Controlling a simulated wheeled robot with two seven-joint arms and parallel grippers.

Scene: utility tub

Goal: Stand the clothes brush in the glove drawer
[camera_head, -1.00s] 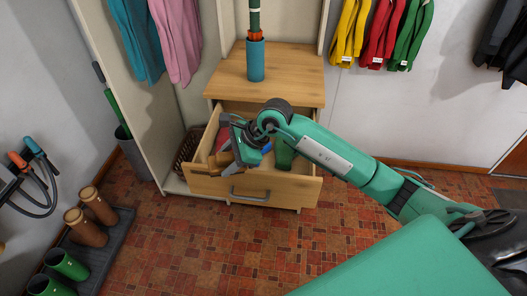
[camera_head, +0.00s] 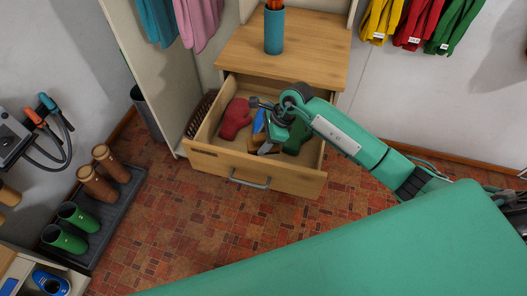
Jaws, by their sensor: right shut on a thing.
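The open glove drawer (camera_head: 206,154) is pulled out of a wooden cabinet. A red glove (camera_head: 235,119) lies at its left, with a blue thing (camera_head: 260,121) in the middle and a green one (camera_head: 297,138) at its right. My right gripper (camera_head: 269,118) reaches into the drawer from the right. It is shut on what looks like the clothes brush, whose wooden part (camera_head: 267,148) shows low, near the drawer's front wall. The gripper and arm hide much of the brush, so I cannot tell whether it touches the drawer floor. My left gripper is out of view.
A blue cup (camera_head: 274,32) stands on the cabinet top (camera_head: 312,45). A dark basket (camera_head: 200,114) sits left of the drawer. Boots stand on a dark tray (camera_head: 119,212) at left. The tiled floor before the drawer is clear.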

